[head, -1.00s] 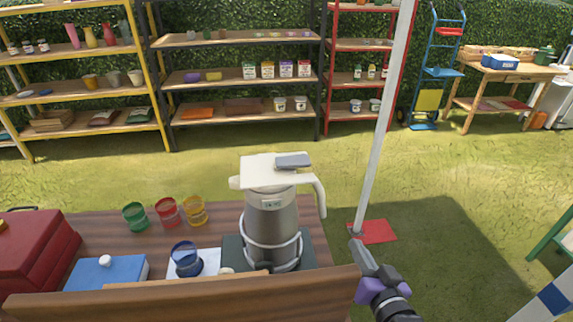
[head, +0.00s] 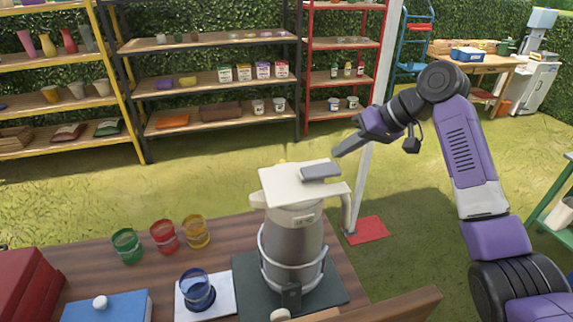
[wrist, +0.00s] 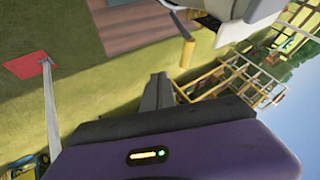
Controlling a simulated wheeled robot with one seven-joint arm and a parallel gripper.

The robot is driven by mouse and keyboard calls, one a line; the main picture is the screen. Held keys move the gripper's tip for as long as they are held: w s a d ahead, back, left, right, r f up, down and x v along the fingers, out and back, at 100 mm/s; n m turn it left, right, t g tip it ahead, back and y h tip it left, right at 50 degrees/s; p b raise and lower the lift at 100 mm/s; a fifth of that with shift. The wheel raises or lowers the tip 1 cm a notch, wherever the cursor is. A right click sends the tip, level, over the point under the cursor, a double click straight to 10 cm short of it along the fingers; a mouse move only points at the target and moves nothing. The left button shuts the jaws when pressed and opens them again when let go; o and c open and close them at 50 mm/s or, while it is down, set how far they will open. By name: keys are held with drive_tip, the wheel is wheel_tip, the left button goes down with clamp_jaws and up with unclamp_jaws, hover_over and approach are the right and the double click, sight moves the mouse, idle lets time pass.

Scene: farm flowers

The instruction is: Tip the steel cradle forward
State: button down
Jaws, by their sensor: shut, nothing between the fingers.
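The steel cradle (head: 262,258) is a ring frame around a large steel jug (head: 293,245) with a white lid and handle. It stands upright on a dark base plate (head: 335,287) on the wooden table. My gripper (head: 337,153) is shut and empty, up and to the right of the jug's lid in the head view, apart from it. In the wrist view the shut fingers (wrist: 158,90) point toward the white jug parts (wrist: 225,15) at the top. The cradle's far side is hidden by the jug.
On the table are green (head: 127,245), red (head: 164,236) and yellow (head: 195,231) cups, and a blue cup (head: 197,290) on a white square. A blue box (head: 105,308) and a red box (head: 30,290) lie left. A white pole (head: 378,120) rises behind the jug.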

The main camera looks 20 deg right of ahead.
drive_tip(key=shift+s+d+r+g, duration=0.1)
drive_tip(key=shift+s+r+g, duration=0.05)
drive_tip(key=shift+r+g, duration=0.15)
drive_tip(key=shift+f, duration=0.15)
drive_tip(key=w+a+f+p, duration=0.2)
drive_tip(key=w+a+f, duration=0.2)
drive_tip(key=a, duration=0.5)
drive_tip(key=shift+f+p, duration=0.4)
drive_tip(key=shift+f, duration=0.95)
drive_tip(key=shift+w+a, duration=0.1)
drive_tip(key=shift+w, duration=0.1)
